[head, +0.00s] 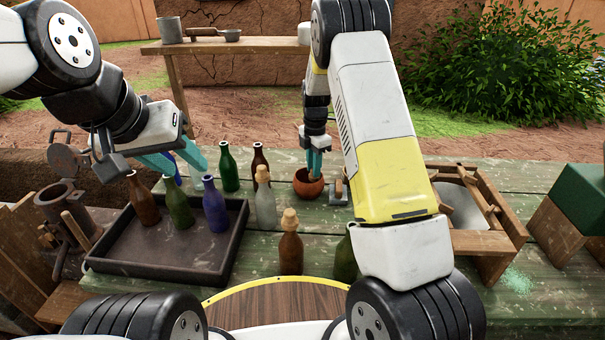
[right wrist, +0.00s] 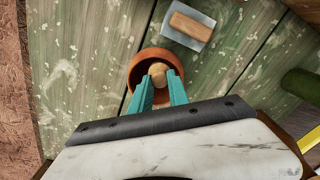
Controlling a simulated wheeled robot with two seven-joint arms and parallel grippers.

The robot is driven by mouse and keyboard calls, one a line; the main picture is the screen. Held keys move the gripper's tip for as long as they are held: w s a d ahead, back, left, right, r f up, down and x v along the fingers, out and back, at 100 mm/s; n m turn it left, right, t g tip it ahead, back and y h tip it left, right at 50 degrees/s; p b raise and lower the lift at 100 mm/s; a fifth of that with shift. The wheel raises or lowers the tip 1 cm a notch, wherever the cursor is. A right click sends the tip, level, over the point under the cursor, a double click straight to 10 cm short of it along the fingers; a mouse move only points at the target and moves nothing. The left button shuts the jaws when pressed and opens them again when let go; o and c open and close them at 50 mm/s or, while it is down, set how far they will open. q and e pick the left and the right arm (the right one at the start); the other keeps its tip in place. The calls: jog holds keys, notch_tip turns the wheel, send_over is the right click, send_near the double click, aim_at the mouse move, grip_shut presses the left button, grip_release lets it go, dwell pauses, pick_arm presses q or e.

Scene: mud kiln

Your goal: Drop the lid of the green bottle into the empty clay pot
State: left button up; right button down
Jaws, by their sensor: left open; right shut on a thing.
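My right gripper (right wrist: 160,86) is shut on a tan, rounded lid (right wrist: 158,70). It points down into the clay pot. The orange-brown clay pot (head: 308,188) stands on the table; it also shows in the right wrist view (right wrist: 139,64), with the lid inside its rim outline. I cannot tell how deep the lid is. A green bottle (head: 345,262) stands at the front, its top hidden by my right arm. Another green bottle (head: 228,172) stands behind the tray, and one (head: 178,207) stands in it, both without lids. My left gripper (head: 180,158) is open and empty above the tray's back.
The dark tray (head: 160,262) holds brown, green and blue bottles. A clear bottle (head: 265,205) and a brown bottle (head: 290,252) wear corks. A block-like tool (head: 338,192) lies right of the pot. A wooden frame (head: 475,240) stands at right.

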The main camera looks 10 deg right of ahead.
jog(key=c, duration=1.2)
grip_release()
notch_tip(320, 180, up, 8)
jog(key=shift+f, duration=0.15)
